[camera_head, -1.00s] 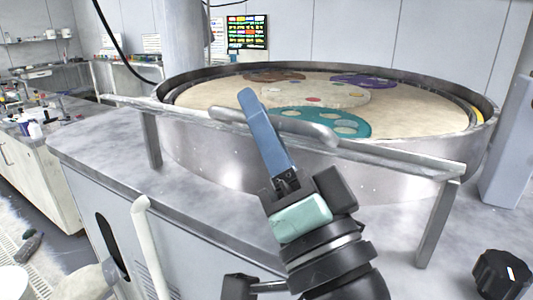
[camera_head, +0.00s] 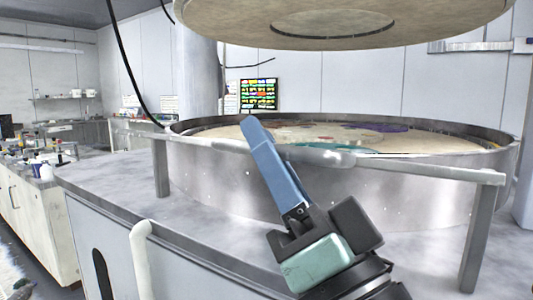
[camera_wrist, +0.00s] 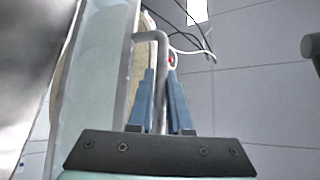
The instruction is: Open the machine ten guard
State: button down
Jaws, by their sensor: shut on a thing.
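The guard (camera_head: 430,170) is a grey rail on two posts in front of the round machine. A thick grey handle bar (camera_head: 325,155) runs along its middle. My gripper (camera_head: 252,125) is at the left end of this handle, with its blue fingers pointing up and left. In the wrist view, the blue fingers of my gripper (camera_wrist: 161,75) are shut on the grey handle (camera_wrist: 161,50), one on each side of it. A pale panel (camera_wrist: 100,65) stands left of the fingers there. I cannot read a machine number.
The lower platen (camera_head: 245,132) lies behind the guard inside a steel rim (camera_head: 400,190), with coloured discs on it. A large upper platen (camera_head: 430,25) hangs above. A grey counter (camera_head: 130,185) lies in front. A cluttered bench (camera_head: 35,210) stands at left.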

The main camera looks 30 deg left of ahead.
jog(key=c, duration=0.8)
grip_release()
jog(key=shift+c, duration=0.2)
jog(key=shift+d, duration=0.1)
jog(key=b+v, duration=0.2)
jog(key=v, duration=1.1)
jog(key=shift+r, duration=0.1)
